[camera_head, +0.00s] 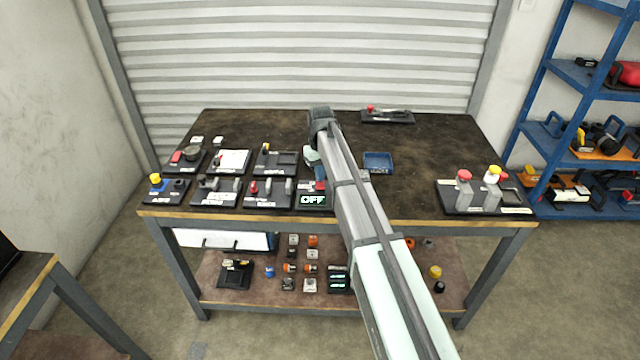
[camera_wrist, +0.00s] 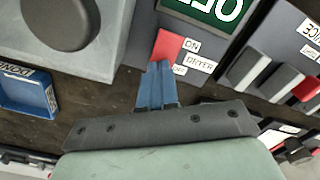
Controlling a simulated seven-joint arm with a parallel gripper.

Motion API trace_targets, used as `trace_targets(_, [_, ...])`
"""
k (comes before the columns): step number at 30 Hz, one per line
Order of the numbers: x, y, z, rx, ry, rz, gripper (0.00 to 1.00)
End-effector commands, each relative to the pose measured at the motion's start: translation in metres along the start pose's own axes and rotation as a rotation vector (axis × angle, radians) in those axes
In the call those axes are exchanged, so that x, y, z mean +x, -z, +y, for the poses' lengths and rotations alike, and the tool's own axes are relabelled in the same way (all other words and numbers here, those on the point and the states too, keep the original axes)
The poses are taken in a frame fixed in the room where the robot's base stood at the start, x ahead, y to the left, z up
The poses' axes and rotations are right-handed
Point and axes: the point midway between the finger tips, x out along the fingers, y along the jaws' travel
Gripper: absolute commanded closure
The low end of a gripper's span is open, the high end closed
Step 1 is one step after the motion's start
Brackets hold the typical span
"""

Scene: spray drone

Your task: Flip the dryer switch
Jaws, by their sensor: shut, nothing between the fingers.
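The dryer switch (camera_wrist: 168,46) is a red rocker on a dark panel, beside small white labels for ON, DRYER and OFF. In the head view the red switch (camera_head: 320,185) sits just above a lit display (camera_head: 312,200) that reads OFF in pale green. The display (camera_wrist: 212,8) is partly cut off in the wrist view. My gripper (camera_wrist: 159,66) is shut and empty, with its blue fingertips right at the lower edge of the red switch; I cannot tell whether they touch it. In the head view my arm partly covers the panel's right side.
More control panels (camera_head: 215,192) crowd the table to the left. A blue tray (camera_head: 378,162) lies to the right of the dryer panel. A panel with red and yellow knobs (camera_head: 486,200) stands at far right. The dark tabletop (camera_head: 435,150) between is clear.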

Motion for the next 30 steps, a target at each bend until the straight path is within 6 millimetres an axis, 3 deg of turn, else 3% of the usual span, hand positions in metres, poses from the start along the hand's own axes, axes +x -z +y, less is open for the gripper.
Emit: trace_targets(30, [-0.065,0.0,0.0,0.0,0.0,0.001,1.0])
